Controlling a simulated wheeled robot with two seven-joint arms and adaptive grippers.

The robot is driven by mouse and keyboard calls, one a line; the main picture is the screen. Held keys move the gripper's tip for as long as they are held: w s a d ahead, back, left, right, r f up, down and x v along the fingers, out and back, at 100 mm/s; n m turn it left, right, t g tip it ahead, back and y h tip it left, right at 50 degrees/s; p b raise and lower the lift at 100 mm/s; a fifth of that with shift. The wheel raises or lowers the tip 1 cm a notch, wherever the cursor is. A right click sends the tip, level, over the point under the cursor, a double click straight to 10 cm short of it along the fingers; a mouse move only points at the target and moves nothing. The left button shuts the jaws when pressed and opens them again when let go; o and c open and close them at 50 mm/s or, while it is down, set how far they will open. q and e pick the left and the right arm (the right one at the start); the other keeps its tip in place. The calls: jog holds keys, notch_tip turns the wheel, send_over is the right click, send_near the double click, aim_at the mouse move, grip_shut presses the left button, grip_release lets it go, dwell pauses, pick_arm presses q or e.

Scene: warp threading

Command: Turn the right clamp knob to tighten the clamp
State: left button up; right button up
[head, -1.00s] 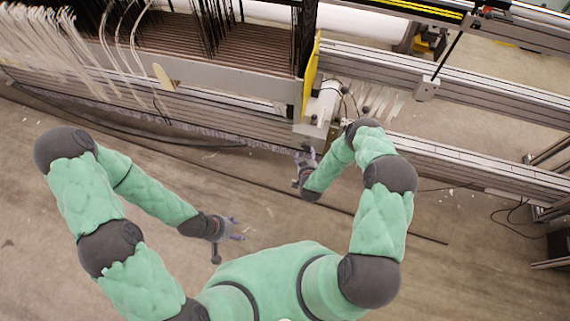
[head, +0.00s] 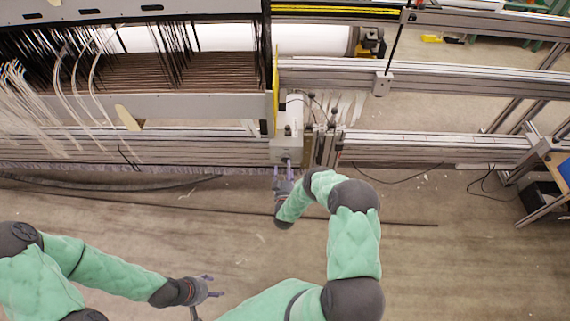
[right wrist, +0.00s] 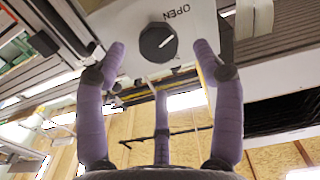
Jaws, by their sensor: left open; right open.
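The right clamp knob (right wrist: 158,42) is a round black dial with a white pointer line, on a light grey clamp box (right wrist: 185,12) marked "OPEN", in the right wrist view. The pointer line slants toward the upper right. My right gripper (right wrist: 160,70) is open, its purple fingers on either side of the knob with visible gaps; I cannot tell how far in front of it they are. In the head view the right gripper (head: 284,172) is at the front of the clamp box (head: 286,148). My left gripper (head: 207,287) is open and empty, low over the floor area.
A loom frame with metal rails (head: 430,148) runs across the back. Black heddles and white threads (head: 35,110) hang at the left. A yellow plate (head: 275,92) stands beside the clamp box.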

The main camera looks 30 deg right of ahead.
aim_at(286, 160)
jog(key=shift+b+x, duration=0.65)
jog(key=shift+x, duration=1.7)
jog(key=c, duration=1.1)
